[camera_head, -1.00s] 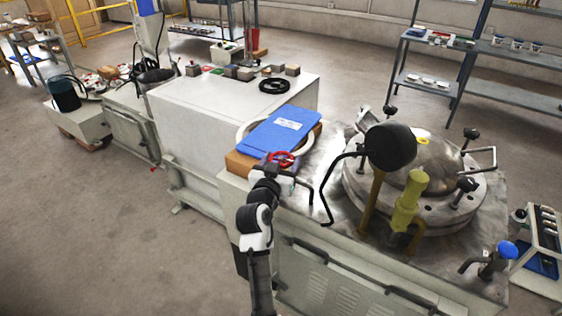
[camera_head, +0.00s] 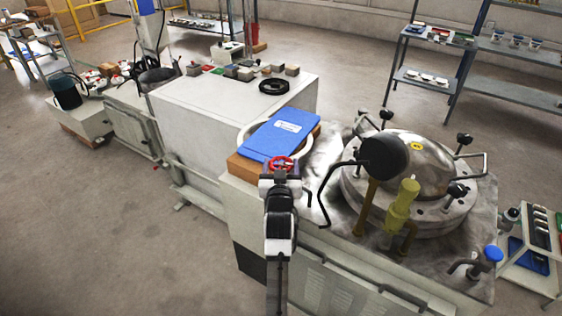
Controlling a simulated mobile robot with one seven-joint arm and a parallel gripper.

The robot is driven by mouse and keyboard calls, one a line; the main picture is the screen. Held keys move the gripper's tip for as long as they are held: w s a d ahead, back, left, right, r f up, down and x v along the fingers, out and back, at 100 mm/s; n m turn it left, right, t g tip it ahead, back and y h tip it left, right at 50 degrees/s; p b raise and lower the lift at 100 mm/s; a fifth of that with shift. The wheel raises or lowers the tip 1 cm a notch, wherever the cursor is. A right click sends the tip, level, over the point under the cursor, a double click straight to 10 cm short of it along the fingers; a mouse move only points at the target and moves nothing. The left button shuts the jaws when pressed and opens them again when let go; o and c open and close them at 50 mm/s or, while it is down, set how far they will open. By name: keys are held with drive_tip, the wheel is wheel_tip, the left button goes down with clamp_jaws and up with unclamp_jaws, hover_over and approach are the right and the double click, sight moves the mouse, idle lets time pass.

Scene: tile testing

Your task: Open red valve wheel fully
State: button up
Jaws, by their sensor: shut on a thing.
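The red valve wheel (camera_head: 281,163) is small and sits at the front edge of the machine top, just in front of the blue folder. My arm comes up from the bottom of the head view. My gripper (camera_head: 280,173) is at the near side of the wheel and is shut on it. The fingers are small and dark here, and the arm's end hides the lower part of the wheel and the valve below it.
A blue folder (camera_head: 279,135) lies on a brown box (camera_head: 245,168) behind the wheel. To the right are a black bent handle (camera_head: 325,190), a yellow valve (camera_head: 402,206) and a domed metal lid (camera_head: 418,165). A blue-capped tap (camera_head: 492,254) stands at the right corner.

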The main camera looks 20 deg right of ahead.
idle(0.3)
drive_tip(key=o, duration=1)
drive_tip(key=b+v, duration=0.3)
drive_tip(key=v, duration=1)
drive_tip(key=shift+s+a, duration=0.2)
drive_tip(key=shift+s, duration=0.2)
